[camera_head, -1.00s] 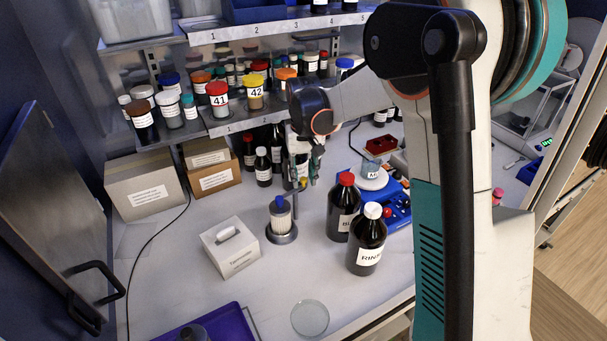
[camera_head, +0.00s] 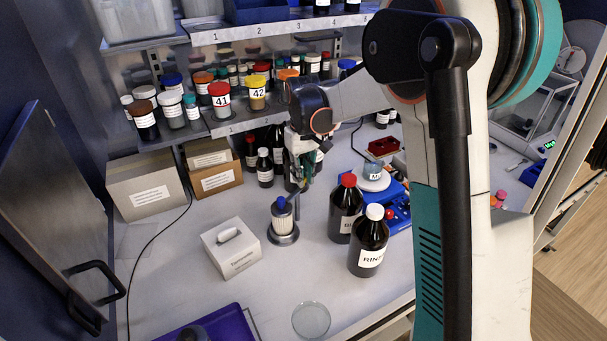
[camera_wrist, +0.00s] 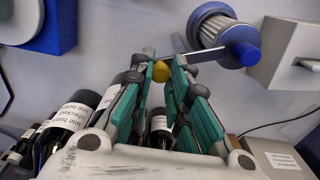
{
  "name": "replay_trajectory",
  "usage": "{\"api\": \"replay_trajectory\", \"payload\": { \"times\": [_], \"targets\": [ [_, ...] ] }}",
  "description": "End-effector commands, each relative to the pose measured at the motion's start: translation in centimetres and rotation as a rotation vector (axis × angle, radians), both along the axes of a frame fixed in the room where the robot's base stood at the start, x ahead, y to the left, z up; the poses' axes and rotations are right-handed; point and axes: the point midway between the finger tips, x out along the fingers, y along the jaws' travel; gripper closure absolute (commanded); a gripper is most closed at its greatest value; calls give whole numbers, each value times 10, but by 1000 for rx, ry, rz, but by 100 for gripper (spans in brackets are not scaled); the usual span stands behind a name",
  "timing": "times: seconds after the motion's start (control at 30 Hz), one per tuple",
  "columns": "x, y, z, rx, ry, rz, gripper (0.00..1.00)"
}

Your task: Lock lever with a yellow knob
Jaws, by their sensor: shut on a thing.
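The yellow knob (camera_wrist: 161,71) sits between the teal fingers of my gripper (camera_wrist: 163,60) in the wrist view, and the fingers are shut on it. A thin metal lever (camera_wrist: 203,55) runs from near the knob toward a round pleated filter unit with a blue cap (camera_wrist: 240,55). In the head view this unit (camera_head: 282,217) stands on a round grey base on the bench. My gripper (camera_head: 303,186) is just behind and right of it, pointing down. The knob and most of the lever are hidden there.
Two dark bottles, one red-capped (camera_head: 346,208) and one white-capped (camera_head: 368,241), stand right of the filter unit. A white tissue box (camera_head: 231,248) is at its left. Dark bottles (camera_head: 265,168) stand behind my gripper under the shelf (camera_head: 240,126). A glass dish (camera_head: 311,320) lies in front.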

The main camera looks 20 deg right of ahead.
Motion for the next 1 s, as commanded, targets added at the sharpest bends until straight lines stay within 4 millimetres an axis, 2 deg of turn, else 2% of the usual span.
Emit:
{"api": "replay_trajectory", "payload": {
  "times": [0.07,0.1,0.17,0.57,0.77,1.0],
  "targets": [
    [1,0,0,0,-1,0,100],
    [1,0,0,0,-2,0,75],
    [1,0,0,0,-1,0,62],
    [0,0,4,0,-1,-1,62],
    [0,0,32,0,-1,-1,62],
    [0,0,81,0,-1,-1,62]
  ]
}}
